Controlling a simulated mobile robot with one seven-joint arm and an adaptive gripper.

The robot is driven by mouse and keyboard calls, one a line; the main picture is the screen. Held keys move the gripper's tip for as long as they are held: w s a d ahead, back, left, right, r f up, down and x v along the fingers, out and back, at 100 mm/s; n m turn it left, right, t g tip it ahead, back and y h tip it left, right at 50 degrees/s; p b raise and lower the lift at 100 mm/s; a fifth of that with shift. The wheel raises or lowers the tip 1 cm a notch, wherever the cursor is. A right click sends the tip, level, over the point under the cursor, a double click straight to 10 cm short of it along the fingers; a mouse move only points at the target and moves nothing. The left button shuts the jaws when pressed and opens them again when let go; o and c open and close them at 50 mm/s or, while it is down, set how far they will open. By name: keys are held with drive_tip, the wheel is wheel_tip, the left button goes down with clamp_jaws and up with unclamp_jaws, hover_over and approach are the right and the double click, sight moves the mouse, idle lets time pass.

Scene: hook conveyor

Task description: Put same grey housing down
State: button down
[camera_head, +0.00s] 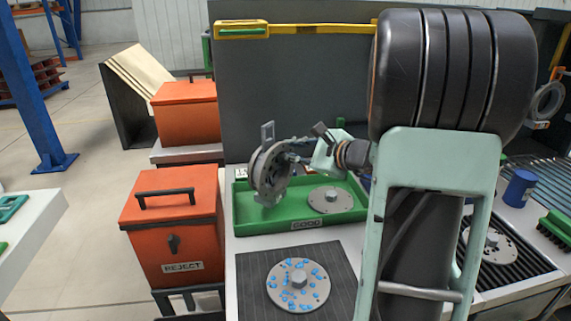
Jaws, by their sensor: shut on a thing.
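My gripper (291,157) is shut on a round grey housing (268,172), held tilted nearly on edge above the left part of the green tray (243,217) marked GOOD. Whether the housing touches the tray is hard to tell. The fingertips are partly hidden behind the housing. A second grey housing (330,200) lies flat in the right part of the tray. A third, with blue spots (298,285), lies on the dark mat (251,285) in front of the tray. Another grey housing (489,244) lies on the black ribbed surface (537,262) at the right, partly hidden by my arm.
An orange bin (172,228) marked REJECT stands left of the tray, with another orange box (186,113) behind it. A dark panel (295,85) rises behind the table. A blue cup (520,188) and a green brush (556,225) sit at the right.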

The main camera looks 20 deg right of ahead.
drive_tip(key=shift+w+a+f, duration=0.15)
drive_tip(key=shift+w+f, duration=0.2)
drive_tip(key=shift+w+f+b, duration=0.15)
drive_tip(key=shift+f+b, duration=0.25)
drive_tip(key=shift+f, duration=1.2)
drive_tip(key=shift+f, duration=0.15)
drive_tip(key=c, duration=1.8)
unclamp_jaws()
approach(280, 160)
drive_tip(key=p+v, duration=0.1)
drive_tip(key=v, duration=0.4)
drive_tip(key=shift+s, duration=0.35)
